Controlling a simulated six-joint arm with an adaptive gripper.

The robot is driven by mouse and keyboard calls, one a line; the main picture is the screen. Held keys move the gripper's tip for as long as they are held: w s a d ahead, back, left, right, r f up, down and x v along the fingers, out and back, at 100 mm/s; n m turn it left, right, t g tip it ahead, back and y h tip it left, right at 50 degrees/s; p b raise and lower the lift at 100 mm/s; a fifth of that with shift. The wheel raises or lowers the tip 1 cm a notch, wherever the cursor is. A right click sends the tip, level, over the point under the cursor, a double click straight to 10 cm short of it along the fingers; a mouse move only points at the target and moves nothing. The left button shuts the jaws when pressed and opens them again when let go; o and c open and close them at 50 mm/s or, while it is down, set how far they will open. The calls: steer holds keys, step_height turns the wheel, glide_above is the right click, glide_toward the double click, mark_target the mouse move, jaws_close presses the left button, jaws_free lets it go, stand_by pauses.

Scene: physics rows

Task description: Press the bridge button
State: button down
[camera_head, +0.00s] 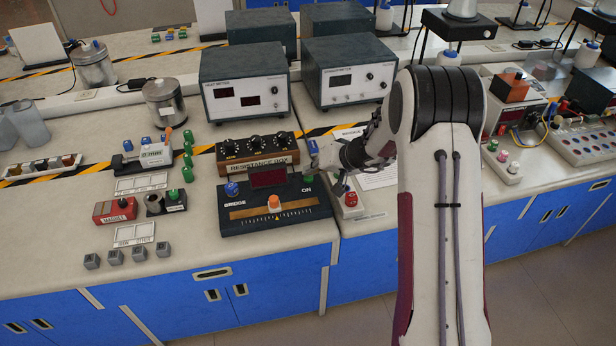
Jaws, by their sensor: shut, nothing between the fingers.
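The bridge (240,221) is a dark blue unit near the front of the bench, lettered BRIDGE and ON. It has a dark red display (268,178), a blue knob (232,188) at its left and an orange knob (274,203) on a scaled strip. A small green part (311,181) shows at its right end by the ON lettering. My gripper (317,157) is shut and empty, just above and behind that right end. Whether it touches anything there I cannot tell. My arm comes in from the right and hides the bench behind it.
A small box with a red button (350,199) stands just right of the bridge, under my wrist. The resistance box (258,150) stands right behind the bridge. Two meters (245,82) stand farther back.

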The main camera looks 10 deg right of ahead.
mark_target(311, 178)
steer(key=shift+f, duration=0.5)
stand_by(0.6)
steer(key=shift+r, duration=0.55)
steer(key=shift+r, duration=2.95)
